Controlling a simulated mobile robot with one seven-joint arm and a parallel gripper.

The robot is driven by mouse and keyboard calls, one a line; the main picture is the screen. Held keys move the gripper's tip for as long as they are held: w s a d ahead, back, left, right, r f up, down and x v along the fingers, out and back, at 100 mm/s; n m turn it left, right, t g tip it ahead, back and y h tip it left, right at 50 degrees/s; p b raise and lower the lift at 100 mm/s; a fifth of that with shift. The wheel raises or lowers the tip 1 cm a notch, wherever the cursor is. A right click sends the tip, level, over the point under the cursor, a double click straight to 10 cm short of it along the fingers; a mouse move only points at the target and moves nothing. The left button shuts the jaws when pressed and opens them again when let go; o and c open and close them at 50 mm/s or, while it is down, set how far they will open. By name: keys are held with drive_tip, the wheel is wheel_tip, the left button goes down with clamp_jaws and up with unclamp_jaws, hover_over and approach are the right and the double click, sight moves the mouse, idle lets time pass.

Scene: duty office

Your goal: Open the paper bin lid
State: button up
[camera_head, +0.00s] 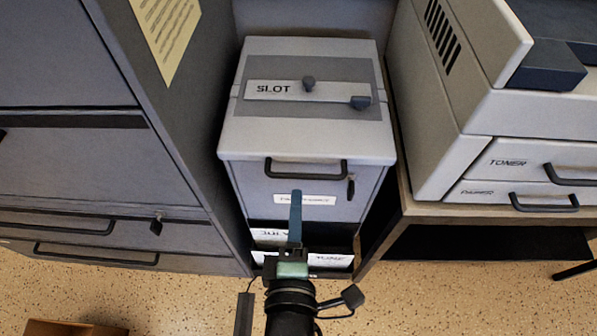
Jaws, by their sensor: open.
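A grey paper bin (240,185) stands between a dark cabinet and a desk. Its pale lid (305,135) lies flat and shut, with a strip marked SLOT (262,89), a small knob (309,84) and a dark catch (360,102) on top. A black handle (306,174) sits at the front, just under the lid's edge, with a small key-like part (351,188) to its right. My gripper (296,198) is in front of the bin, its blue finger pointing up toward the handle. It is open and holds nothing; I cannot tell how far it is from the handle.
The dark cabinet (170,130) stands close on the left, with handles on its front. On the right, a printer (450,130) with TONER and PAPER drawers sits on a desk (470,212). A cardboard box (75,328) lies at the lower left. Speckled floor (460,295) is clear at lower right.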

sight(298, 178)
drive_tip(key=x, duration=0.8)
drive_tip(key=shift+w+b, duration=0.25)
drive_tip(key=shift+b, duration=0.15)
clamp_jaws()
idle(1.0)
